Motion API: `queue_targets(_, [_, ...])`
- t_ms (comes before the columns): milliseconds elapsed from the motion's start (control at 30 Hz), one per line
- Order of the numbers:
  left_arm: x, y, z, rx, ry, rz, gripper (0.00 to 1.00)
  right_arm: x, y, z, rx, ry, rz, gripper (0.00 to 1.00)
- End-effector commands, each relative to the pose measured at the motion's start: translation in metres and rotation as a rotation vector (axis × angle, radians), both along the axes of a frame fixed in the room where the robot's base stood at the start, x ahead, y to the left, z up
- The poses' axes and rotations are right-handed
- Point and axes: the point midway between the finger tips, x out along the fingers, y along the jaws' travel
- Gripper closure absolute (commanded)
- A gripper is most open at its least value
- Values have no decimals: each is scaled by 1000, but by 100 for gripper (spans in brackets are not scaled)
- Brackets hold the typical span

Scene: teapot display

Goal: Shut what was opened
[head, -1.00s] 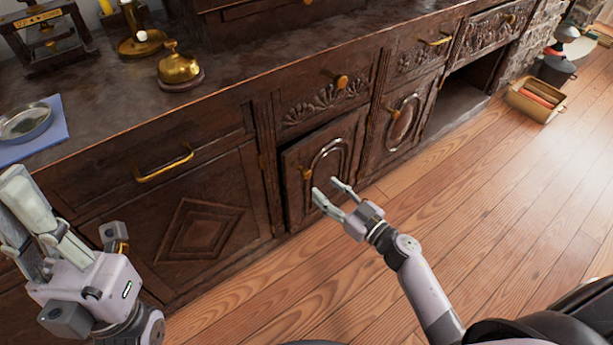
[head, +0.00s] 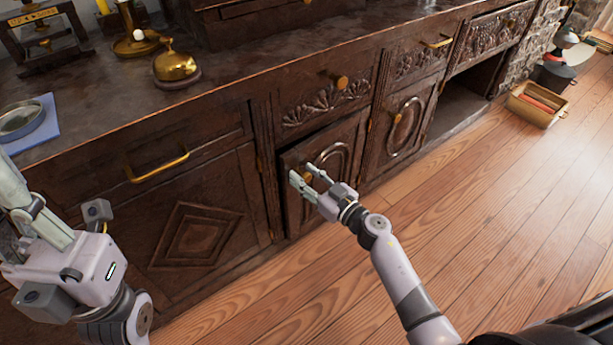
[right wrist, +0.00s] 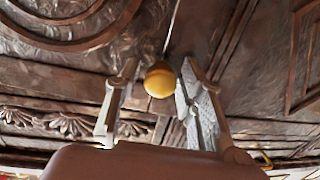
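A dark carved cabinet door (head: 334,190) with an oval moulding is at the middle of the sideboard in the head view. Its left edge seems to stand slightly out from the frame, so it looks a little ajar. Its round brass knob (right wrist: 160,80) is near that edge. My right gripper (head: 302,173) is at the knob, its fingers pointing at the door. In the right wrist view the knob sits between the two spread fingers, with gaps at both sides. My left gripper (head: 22,205) is at the left edge, away from the door; its fingertips are not clearly shown.
The neighbouring oval door (head: 402,120) and the drawer above (head: 325,103) look shut. An open compartment (head: 459,108) is farther right. A brass teapot-like piece (head: 175,68) and a blue mat (head: 45,130) are on top.

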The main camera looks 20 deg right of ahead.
Motion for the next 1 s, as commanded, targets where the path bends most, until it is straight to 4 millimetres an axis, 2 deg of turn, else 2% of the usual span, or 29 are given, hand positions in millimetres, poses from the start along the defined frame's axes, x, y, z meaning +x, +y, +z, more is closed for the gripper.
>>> queue_targets(67, [0, 0, 0, 0, 0, 0, 100, 0, 0, 0, 0, 0, 0, 71])
queue_targets(500, [0, 0, 0, 0, -1, -1, 100, 0, 0, 0, 0, 0, 0, 100])
queue_targets(1000, [0, 0, 2, -2, -2, 0, 100, 3, 2, 1, 2, -2, -13, 100])
